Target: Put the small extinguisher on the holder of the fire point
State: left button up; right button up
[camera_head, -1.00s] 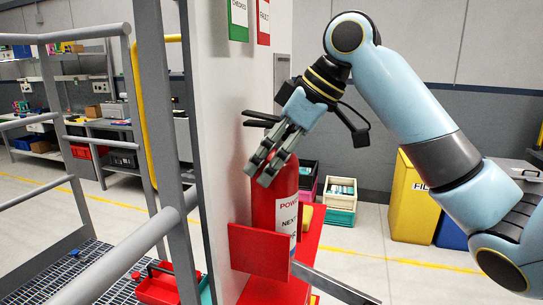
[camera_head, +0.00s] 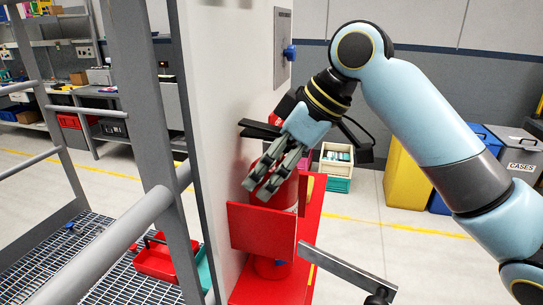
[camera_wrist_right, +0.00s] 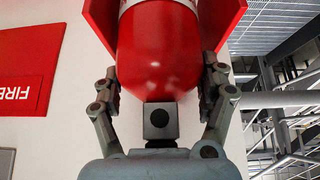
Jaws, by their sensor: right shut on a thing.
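The small red extinguisher (camera_head: 287,190) stands upright behind a red front plate (camera_head: 262,230) of the holder on the white panel, in the head view. The plate and my fingers hide much of it. My right gripper (camera_head: 262,188) reaches in from the right, with its fingers angled down at the extinguisher's upper part. In the right wrist view the rounded red extinguisher (camera_wrist_right: 160,55) sits between my two fingers (camera_wrist_right: 160,100), with red holder sides (camera_wrist_right: 225,20) beyond it. The gripper is shut on it. My left gripper is out of view.
A red shelf (camera_head: 262,290) lies below the plate. A grey bar (camera_head: 335,268) crosses at lower right. Grey railings (camera_head: 150,150) stand at left, with a red tray (camera_head: 155,262) on the grating. A red FIRE sign (camera_wrist_right: 22,80) is on the panel.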

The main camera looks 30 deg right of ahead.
jog(key=shift+s+a+r, duration=0.15)
jog(key=shift+s, duration=0.2)
jog(key=o, duration=1.4)
jog(key=shift+f, duration=0.2)
jog(key=shift+c, duration=0.2)
jog(key=o, duration=0.3)
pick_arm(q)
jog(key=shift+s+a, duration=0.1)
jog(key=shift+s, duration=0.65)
pick_arm(e)
jog(key=shift+o, duration=0.2)
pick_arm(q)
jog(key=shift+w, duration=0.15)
pick_arm(e)
jog(key=shift+r, duration=0.1)
jog(key=shift+r, duration=0.15)
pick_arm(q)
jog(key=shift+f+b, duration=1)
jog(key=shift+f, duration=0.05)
pick_arm(e)
jog(key=v, duration=1.1)
jog(key=shift+s+r, duration=0.2)
jog(key=shift+r, duration=0.1)
